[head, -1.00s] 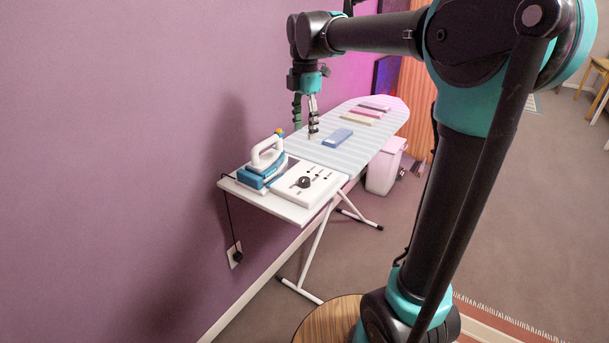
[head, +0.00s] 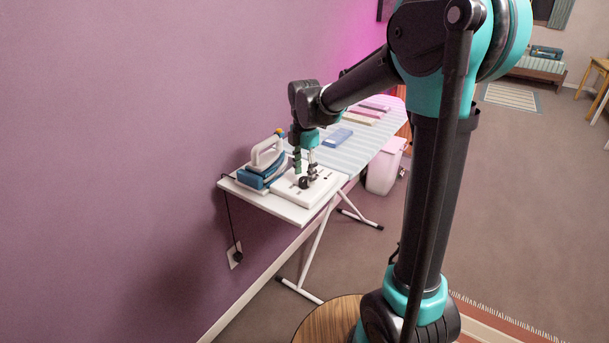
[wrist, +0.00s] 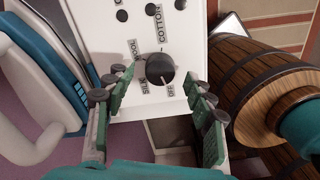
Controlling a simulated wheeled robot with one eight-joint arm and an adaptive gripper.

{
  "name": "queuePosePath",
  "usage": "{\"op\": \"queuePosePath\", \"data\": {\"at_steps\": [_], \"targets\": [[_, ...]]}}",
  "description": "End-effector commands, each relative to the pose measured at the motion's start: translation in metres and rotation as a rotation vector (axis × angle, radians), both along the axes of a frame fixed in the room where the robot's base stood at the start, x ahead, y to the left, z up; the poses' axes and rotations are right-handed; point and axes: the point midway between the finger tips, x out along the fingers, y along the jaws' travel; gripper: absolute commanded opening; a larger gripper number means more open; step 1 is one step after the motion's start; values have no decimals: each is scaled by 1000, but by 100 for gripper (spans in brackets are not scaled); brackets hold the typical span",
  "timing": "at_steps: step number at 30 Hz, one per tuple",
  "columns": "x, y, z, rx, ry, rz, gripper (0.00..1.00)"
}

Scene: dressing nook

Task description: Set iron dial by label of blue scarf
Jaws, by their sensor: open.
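The black round dial (wrist: 160,70) sits on the white control panel (wrist: 113,45), with SILK, WOOL, COTTON and OFF printed around it. I cannot clearly make out its pointer. In the head view the dial (head: 304,183) is just below my gripper (head: 305,168). My gripper (wrist: 160,80) is open, with its green-padded fingers on either side of the dial; whether they touch it I cannot tell. The blue scarf (head: 337,138) lies folded on the ironing board (head: 358,152), behind my gripper; its label is unreadable. The blue-and-white iron (head: 262,168) stands left of the panel.
In the wrist view the iron (wrist: 30,100) is close on the left. More folded cloths (head: 362,117) lie farther along the board. A cord runs from the iron's side to a wall socket (head: 235,255). A pale bin (head: 384,170) stands beside the board. The purple wall is on the left.

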Motion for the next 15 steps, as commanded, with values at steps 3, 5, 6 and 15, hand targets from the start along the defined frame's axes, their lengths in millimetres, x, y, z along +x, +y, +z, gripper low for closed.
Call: {"op": "queuePosePath", "data": {"at_steps": [3,5,6,15], "targets": [[0,0,-11,0,0,0,54],[0,0,-13,0,0,0,54],[0,0,-15,0,0,0,54],[0,0,-16,0,0,0,52]]}}
